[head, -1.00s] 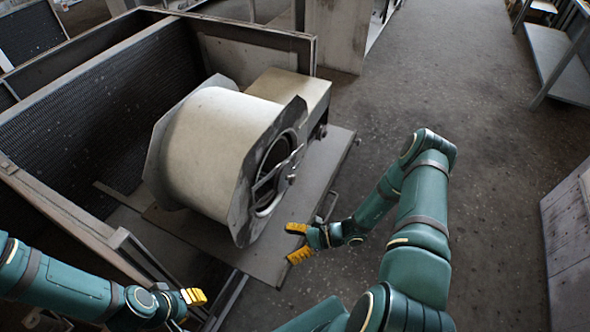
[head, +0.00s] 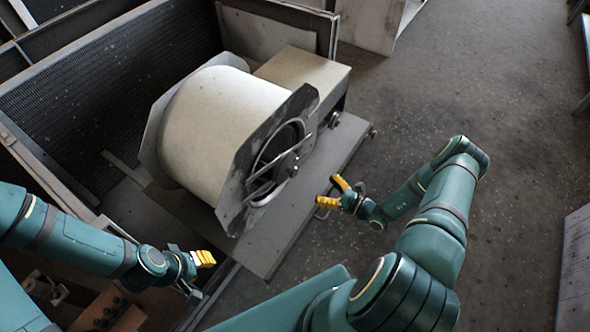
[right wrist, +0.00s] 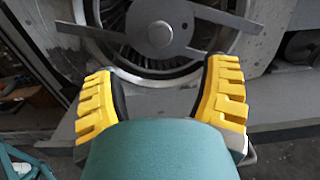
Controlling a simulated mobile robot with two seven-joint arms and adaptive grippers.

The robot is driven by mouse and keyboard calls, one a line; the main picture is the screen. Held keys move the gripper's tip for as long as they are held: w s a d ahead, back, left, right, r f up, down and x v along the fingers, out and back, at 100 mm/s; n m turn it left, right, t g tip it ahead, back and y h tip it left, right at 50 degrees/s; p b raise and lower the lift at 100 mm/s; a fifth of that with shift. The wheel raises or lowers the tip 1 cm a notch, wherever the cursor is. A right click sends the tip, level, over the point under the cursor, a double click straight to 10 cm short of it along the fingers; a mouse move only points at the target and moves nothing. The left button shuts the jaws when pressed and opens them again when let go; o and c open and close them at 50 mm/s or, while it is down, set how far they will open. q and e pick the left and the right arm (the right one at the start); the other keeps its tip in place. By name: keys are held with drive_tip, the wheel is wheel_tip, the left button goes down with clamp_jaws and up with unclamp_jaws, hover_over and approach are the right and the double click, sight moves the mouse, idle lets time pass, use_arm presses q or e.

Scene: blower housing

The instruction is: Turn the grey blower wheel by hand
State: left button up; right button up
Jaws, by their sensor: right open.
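The blower wheel (head: 272,152) sits inside the cream drum-shaped housing (head: 225,125), partly visible through the round opening in its grey end plate. A flat bar with a round hub (right wrist: 160,35) crosses the opening, and dark wheel fins (right wrist: 140,60) show behind it in the right wrist view. My right gripper (head: 333,192) is open and empty, apart from the housing, to the right of the opening. In the right wrist view its yellow fingers (right wrist: 160,78) point at the opening's lower part. My left gripper (head: 203,258) is at lower left, below the housing; its jaw opening is unclear.
The housing stands on a grey base plate (head: 262,250) beside a cream box (head: 300,75). A metal frame with a dark mesh panel (head: 95,95) lies behind and left. A reddish-brown block (head: 108,308) is at lower left. Open floor (head: 480,100) lies to the right.

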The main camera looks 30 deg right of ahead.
sight(295, 173)
drive_tip(key=b+x, duration=0.1)
drive_tip(key=x, duration=1.1)
drive_tip(key=shift+w+a, duration=0.25)
clamp_jaws()
